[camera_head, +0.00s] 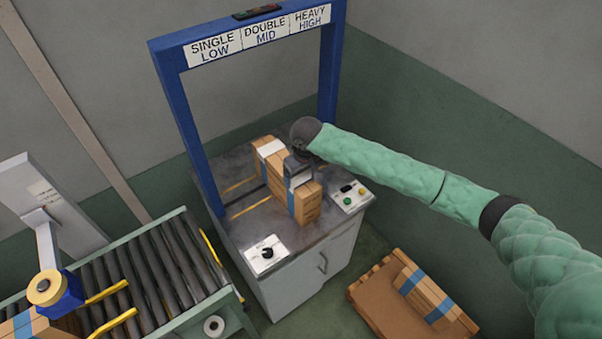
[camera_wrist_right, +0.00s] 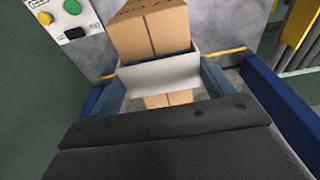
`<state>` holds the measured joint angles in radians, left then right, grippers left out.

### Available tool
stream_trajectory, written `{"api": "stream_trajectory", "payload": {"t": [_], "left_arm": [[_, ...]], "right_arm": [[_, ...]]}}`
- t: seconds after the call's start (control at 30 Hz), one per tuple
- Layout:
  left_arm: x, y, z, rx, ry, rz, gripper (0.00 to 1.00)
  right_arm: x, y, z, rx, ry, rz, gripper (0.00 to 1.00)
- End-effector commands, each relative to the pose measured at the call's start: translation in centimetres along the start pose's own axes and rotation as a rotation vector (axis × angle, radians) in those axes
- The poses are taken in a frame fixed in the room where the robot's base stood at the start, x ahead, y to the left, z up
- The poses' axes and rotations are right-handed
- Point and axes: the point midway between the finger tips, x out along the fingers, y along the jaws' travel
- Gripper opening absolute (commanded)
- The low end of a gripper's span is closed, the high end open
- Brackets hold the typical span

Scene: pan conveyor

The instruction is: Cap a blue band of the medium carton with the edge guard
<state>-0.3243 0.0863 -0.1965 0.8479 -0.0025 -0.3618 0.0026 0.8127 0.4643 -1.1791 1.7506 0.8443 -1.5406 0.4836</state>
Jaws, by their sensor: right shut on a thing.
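A brown carton (camera_head: 307,207) stands on the grey worktop under the blue arch; it also shows in the wrist view (camera_wrist_right: 152,32). A white piece (camera_head: 268,148), which looks like an edge guard, sits over its far top part. My right gripper (camera_head: 298,172) is above the nearer part of the carton, pointing down. It is shut on a white edge guard (camera_wrist_right: 160,74), which lies across the carton between the blue fingers. Whether the guard is fully seated cannot be told. My left gripper is not in view.
The blue arch (camera_head: 183,130) stands over the worktop (camera_head: 235,237). A control box with buttons (camera_head: 349,197) and a knob box (camera_head: 267,254) flank the carton. A roller conveyor (camera_head: 165,265) is at left. A blue-banded carton (camera_head: 425,292) lies on a pallet (camera_head: 372,305).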

Motion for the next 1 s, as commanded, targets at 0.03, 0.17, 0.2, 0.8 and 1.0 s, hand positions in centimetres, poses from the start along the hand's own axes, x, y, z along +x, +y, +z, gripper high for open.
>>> {"api": "stream_trajectory", "payload": {"t": [0.03,0.17,0.2,0.8,1.0], "left_arm": [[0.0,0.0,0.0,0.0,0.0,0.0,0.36],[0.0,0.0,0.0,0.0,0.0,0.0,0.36],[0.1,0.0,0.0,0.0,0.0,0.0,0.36],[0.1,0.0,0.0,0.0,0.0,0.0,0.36],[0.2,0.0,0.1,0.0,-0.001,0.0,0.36]], "right_arm": [[0.1,0.0,0.0,0.0,0.0,0.0,0.61],[0.4,0.0,0.1,0.0,0.0,-0.001,0.61],[0.5,0.0,0.1,0.0,0.0,-0.001,0.61],[1.2,0.0,0.2,0.0,0.0,0.0,1.0],[1.2,0.0,0.2,0.0,0.0,0.0,1.0]]}}
